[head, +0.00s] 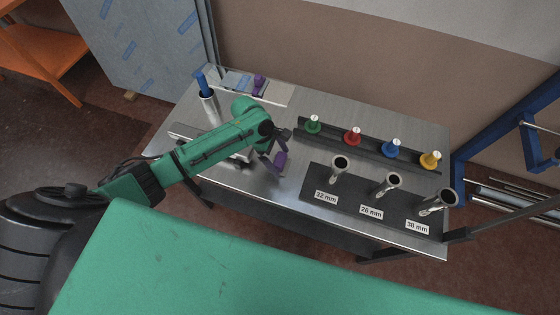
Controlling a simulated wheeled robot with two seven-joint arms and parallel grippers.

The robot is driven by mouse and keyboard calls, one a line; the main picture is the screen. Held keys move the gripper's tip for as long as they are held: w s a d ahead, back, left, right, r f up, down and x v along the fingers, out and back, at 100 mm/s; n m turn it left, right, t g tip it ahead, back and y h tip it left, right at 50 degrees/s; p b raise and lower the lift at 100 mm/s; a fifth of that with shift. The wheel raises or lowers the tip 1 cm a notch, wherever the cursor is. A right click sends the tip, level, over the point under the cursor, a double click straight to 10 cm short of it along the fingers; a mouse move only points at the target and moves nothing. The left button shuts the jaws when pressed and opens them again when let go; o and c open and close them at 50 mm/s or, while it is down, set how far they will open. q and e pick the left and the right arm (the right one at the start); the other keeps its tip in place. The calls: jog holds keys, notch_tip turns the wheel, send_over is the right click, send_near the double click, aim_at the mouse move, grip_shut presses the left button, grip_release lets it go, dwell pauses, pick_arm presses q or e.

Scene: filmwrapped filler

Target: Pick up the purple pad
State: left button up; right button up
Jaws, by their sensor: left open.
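A small purple piece (280,160) shows at the fingertips of my left gripper (276,150), above the front left of the metal table. I cannot tell whether it touches the fingers or the table. Another purple item (258,84) lies on the pale strip at the back left of the table, beside flat blue and grey pieces (236,82). My left gripper is open and reaches in from the left. Its wrist hides part of the table behind it. My right gripper is not in view.
A steel tube with a blue handle (207,100) stands at the left. A dark rail holds green (313,124), red (352,135), blue (391,148) and yellow (430,160) knobbed pieces. Metal tubes (387,184) stand on a labelled dark plate (345,205) at front right.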

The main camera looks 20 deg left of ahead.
aim_at(280, 159)
pick_arm(q)
jog(key=shift+d+f, duration=0.25)
jog(key=shift+f, duration=0.2)
jog(key=c, duration=1.3)
jog(key=shift+r, duration=0.15)
notch_tip(280, 159, up, 20)
jog(key=shift+f+p, duration=0.1)
jog(key=shift+p, duration=0.25)
